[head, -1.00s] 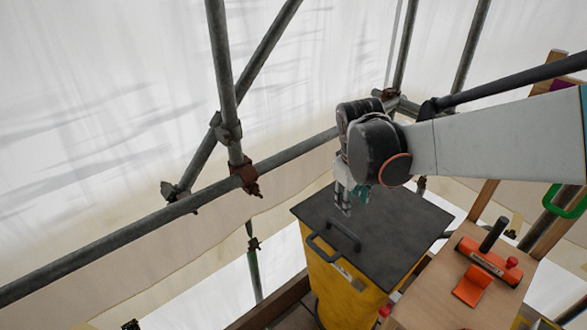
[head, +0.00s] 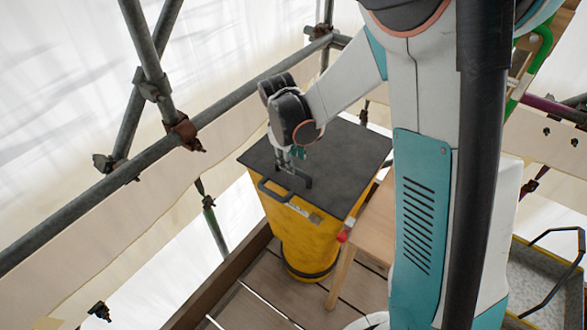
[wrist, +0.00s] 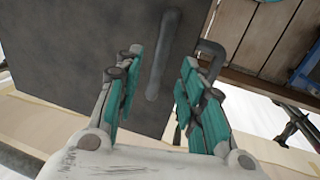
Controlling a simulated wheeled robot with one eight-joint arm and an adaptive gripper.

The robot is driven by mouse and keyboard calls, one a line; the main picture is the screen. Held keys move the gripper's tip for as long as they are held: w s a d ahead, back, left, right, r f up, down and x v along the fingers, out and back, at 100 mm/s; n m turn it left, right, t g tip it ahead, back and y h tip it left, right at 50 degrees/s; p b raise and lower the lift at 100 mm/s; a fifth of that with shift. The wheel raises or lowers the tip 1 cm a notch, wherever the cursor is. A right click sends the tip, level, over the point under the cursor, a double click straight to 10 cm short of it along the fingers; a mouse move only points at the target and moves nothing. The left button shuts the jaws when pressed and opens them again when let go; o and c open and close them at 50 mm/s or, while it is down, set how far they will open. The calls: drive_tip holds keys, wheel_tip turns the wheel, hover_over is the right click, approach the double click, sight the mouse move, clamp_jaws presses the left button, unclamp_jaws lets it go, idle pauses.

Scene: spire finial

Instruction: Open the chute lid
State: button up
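The chute lid (head: 345,152) is a flat dark grey square lying closed on the yellow chute (head: 300,238). A dark bar handle (head: 304,178) stands on the lid near its front edge. My gripper (head: 287,160) points down at this handle and partly hides it in the head view. In the wrist view my gripper (wrist: 160,72) is open, with teal-padded fingers spread apart. The bar handle (wrist: 164,55) shows in the gap between them, with no visible finger contact. A second dark loop (wrist: 209,57) shows just beyond the right finger.
A scaffold rail (head: 235,108) runs behind and left of the chute. A wooden bench (head: 374,222) stands close on its right. Planks (head: 250,305) make up the floor. A grey tray with a black handle (head: 545,280) is at the far right.

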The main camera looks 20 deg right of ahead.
drive_tip(key=shift+w+d+f+b, duration=0.15)
drive_tip(key=shift+f+b, duration=0.1)
drive_tip(key=shift+f, duration=0.75)
drive_tip(key=shift+w+d+f+b, duration=0.1)
drive_tip(key=shift+d+f+b, duration=0.1)
drive_tip(key=shift+f, duration=0.8)
clamp_jaws()
